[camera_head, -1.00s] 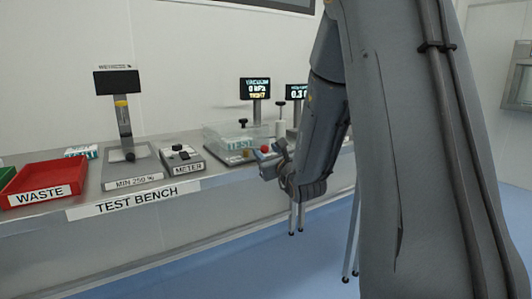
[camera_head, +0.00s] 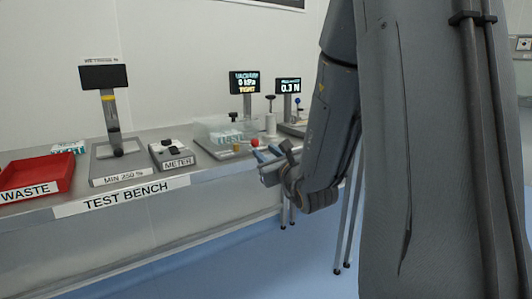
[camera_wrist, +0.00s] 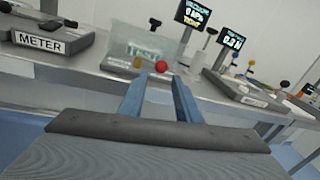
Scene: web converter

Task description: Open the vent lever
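A clear box (camera_head: 222,135) stands on the test bench and also shows in the wrist view (camera_wrist: 130,42). At its front are a red ball knob (camera_head: 254,142) and a small brass knob (camera_head: 236,149). No part is labelled as the vent lever, so I cannot tell which one it is. In the wrist view, the red knob (camera_wrist: 161,66) appears just beyond the gap between my fingertips, with the brass knob (camera_wrist: 138,62) to its left. My gripper (camera_wrist: 159,79) is open and empty.
A vacuum display (camera_head: 244,82) behind the box reads 0 kPa TIGHT. The meter (camera_head: 170,155) stands left of the box, with a red waste tray (camera_head: 62,168) further left. A peel stand with a display (camera_wrist: 231,40) is to the right. Bench legs stand below.

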